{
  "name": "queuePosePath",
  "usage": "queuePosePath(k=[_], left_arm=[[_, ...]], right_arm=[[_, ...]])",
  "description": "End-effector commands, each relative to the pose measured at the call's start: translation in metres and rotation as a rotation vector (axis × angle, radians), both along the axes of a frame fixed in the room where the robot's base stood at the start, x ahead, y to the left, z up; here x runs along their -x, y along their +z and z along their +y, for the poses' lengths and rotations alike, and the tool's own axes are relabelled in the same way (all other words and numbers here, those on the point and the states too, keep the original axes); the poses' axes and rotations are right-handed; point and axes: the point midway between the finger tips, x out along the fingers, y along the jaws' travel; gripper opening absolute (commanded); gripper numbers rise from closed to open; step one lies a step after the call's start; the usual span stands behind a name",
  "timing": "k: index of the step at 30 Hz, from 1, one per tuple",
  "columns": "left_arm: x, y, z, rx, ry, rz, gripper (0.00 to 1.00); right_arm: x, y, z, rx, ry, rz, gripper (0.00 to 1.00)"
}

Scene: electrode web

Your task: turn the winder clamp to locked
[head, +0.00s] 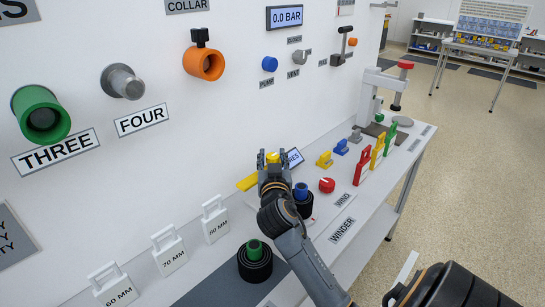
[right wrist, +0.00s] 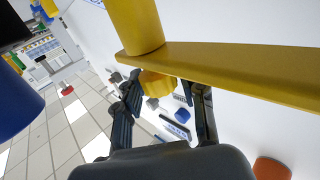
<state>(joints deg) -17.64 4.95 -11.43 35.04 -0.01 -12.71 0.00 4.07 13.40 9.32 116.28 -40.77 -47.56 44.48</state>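A yellow clamp lever shows as a long flat bar (right wrist: 225,70) joined to a thick yellow cylinder (right wrist: 136,25) in the right wrist view, with a yellow knob (right wrist: 157,84) below the bar. In the head view the bar (head: 247,182) sticks out left of my right gripper (head: 272,158). The gripper's fingers (right wrist: 160,95) stand apart on either side of the knob. A narrow gap seems to show at the right finger; contact is unclear. The gripper hides much of the clamp in the head view. My left gripper is out of view.
A blue-topped black roll (head: 301,197) and a green-topped one (head: 255,260) stand close by. A red knob (head: 327,185) is right of my gripper, near the WINDER label (head: 342,230). Red, yellow and green tags (head: 363,166) stand farther along the bench. The wall is behind.

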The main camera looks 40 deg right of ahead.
Motion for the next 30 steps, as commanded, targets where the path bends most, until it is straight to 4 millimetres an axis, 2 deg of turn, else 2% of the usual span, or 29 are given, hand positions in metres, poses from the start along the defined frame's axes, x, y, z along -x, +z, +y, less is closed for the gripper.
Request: queuePosePath(k=[1, 4, 5, 11, 17, 30], left_arm=[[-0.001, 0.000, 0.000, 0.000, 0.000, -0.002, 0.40], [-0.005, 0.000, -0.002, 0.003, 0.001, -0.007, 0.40], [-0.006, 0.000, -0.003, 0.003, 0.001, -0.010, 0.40], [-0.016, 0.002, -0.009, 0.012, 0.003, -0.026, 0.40], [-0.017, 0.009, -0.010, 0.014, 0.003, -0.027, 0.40], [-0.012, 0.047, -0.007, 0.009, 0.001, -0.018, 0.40]], right_arm=[[0.000, 0.000, 0.000, 0.000, 0.000, 0.000, 0.23], [0.000, 0.000, 0.000, 0.000, 0.000, 0.000, 0.03], [0.000, 0.000, 0.000, 0.000, 0.000, 0.000, 0.00], [0.000, 0.000, 0.000, 0.000, 0.002, 0.000, 0.00], [0.001, 0.002, -0.001, 0.000, 0.043, 0.001, 0.00], [0.001, 0.004, -0.002, 0.002, 0.325, 0.004, 0.00]])
